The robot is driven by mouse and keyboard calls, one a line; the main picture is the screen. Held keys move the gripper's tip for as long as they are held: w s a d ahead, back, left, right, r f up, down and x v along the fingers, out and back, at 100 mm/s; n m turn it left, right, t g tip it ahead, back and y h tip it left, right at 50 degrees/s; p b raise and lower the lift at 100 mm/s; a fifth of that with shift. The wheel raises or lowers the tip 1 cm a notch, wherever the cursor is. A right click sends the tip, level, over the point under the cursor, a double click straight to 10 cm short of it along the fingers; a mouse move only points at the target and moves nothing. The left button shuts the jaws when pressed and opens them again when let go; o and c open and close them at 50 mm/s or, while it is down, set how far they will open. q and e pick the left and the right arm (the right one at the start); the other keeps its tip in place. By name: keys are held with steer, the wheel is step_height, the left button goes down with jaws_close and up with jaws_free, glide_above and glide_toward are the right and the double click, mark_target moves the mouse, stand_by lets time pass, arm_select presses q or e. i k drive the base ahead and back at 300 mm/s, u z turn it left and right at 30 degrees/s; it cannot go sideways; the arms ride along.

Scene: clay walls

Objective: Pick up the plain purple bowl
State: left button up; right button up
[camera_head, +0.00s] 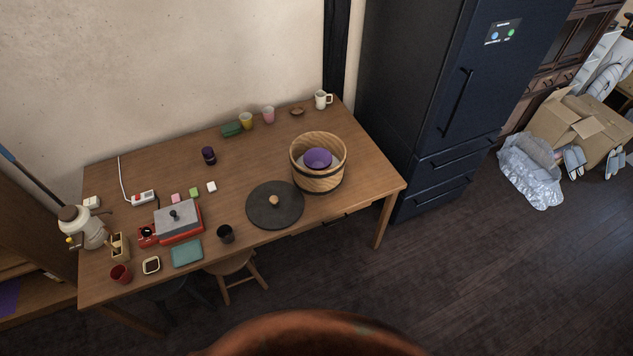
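The plain purple bowl (317,158) sits inside a round wooden tub (319,180) with dark bands. The tub stands near the right end of the long wooden table (240,160). The bowl's rim and part of its inside show; its underside is hidden in the tub. Neither of my grippers is in view.
A dark round lid (290,207) with a knob lies left of the tub. A white mug (321,99), pink cup (268,115) and yellow cup (246,121) stand at the back. A dark fridge (420,100) stands right of the table; a stool (236,268) is partly under its front. Open floor lies in front.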

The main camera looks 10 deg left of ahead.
mark_target(318, 160)
steer(key=z, duration=0.05)
steer(key=k, duration=0.6)
steer(key=u, duration=0.9)
steer(key=i, duration=1.4)
steer(key=z, duration=0.3)
